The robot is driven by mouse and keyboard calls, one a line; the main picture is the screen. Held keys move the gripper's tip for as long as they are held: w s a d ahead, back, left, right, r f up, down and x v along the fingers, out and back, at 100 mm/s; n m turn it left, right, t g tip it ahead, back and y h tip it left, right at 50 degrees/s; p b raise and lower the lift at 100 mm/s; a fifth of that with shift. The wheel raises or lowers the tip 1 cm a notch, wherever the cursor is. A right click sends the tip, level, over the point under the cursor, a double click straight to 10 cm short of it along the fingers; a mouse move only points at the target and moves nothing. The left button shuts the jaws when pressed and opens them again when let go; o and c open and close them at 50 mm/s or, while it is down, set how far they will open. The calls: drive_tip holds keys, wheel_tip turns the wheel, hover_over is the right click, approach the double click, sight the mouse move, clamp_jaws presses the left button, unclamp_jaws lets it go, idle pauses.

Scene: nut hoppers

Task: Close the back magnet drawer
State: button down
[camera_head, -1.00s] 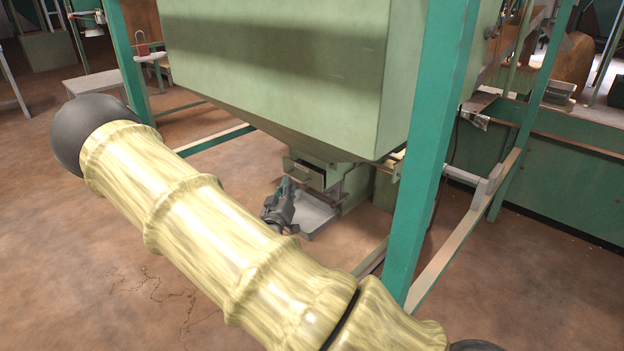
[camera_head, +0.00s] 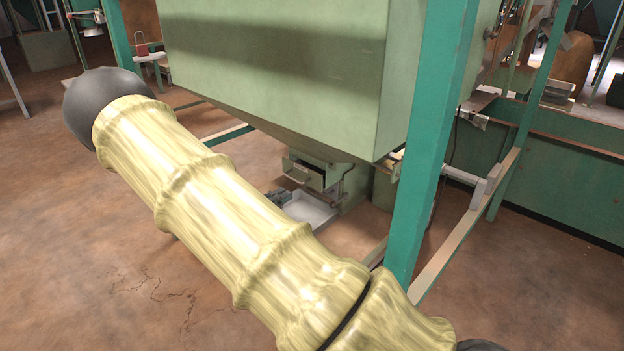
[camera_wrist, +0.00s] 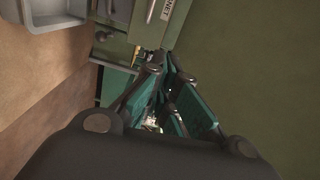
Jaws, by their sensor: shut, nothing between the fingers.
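The magnet drawer (camera_head: 303,173) is a small pale green box with a handle on its front. It stands partly out of the housing below the big green hopper, and a dark opening shows above its front. My gripper (camera_head: 278,197) is low and left of the drawer, apart from it, mostly hidden behind my arm. In the wrist view my gripper (camera_wrist: 167,62) is shut and empty. A label ending in "NET" (camera_wrist: 166,10) shows on a pale green face beyond the fingertips. I cannot tell from these frames which drawer is the back one.
A grey tray (camera_head: 312,211) lies under the drawer and also shows in the wrist view (camera_wrist: 57,14). A green frame post (camera_head: 432,150) stands to the right. The hopper (camera_head: 275,70) hangs overhead. Brown floor (camera_head: 80,230) is clear at the left.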

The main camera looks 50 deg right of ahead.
drive_tip(key=b, duration=0.6)
approach(318, 175)
drive_tip(key=shift+m, duration=0.4)
drive_tip(key=d, duration=0.5)
drive_tip(key=shift+d+f, duration=0.15)
drive_tip(key=shift+d, duration=0.85)
